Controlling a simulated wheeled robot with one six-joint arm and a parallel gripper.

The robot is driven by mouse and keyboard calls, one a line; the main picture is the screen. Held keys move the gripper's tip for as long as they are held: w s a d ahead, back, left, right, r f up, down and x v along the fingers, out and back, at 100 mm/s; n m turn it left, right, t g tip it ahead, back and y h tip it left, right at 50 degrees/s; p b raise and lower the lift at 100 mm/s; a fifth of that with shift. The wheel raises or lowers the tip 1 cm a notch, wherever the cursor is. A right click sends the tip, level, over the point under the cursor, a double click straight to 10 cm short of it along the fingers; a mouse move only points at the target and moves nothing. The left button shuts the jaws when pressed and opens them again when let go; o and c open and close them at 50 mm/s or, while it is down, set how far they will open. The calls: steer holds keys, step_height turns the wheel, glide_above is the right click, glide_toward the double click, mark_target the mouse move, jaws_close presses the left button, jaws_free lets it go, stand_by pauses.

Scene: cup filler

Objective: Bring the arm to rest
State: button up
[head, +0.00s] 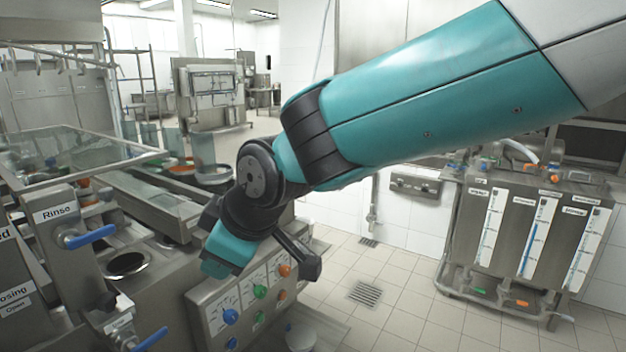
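My arm, teal with dark joints, reaches in from the upper right across the middle of the head view. It bends down at a dark wrist joint. My gripper (232,246) is at the lower end of the arm, in front of the filling machine's control panel (212,318). The fingers cannot be made out clearly, so I cannot tell whether they are open or shut. No held object shows.
The steel filling machine with a blue "Rinse" lever (90,236) and a round opening (127,264) stands at left. A glass cover (75,155) is above it. A steel tank unit with level gauges (535,235) stands at right. The tiled floor (400,300) between them is mostly clear.

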steer(key=s+d+m+g+h, duration=0.1)
steer(key=s+d+m, duration=0.25)
steer(key=d, duration=1.05)
steer(key=s+d+f+m+g+h+b, duration=0.1)
steer(key=s+d+f+m+g, duration=0.2)
steer(key=s+d, duration=1.1)
steer(key=m, duration=0.3)
steer(key=shift+m, duration=0.35)
steer(key=shift+w+d+r, duration=0.1)
steer(key=shift+d, duration=0.1)
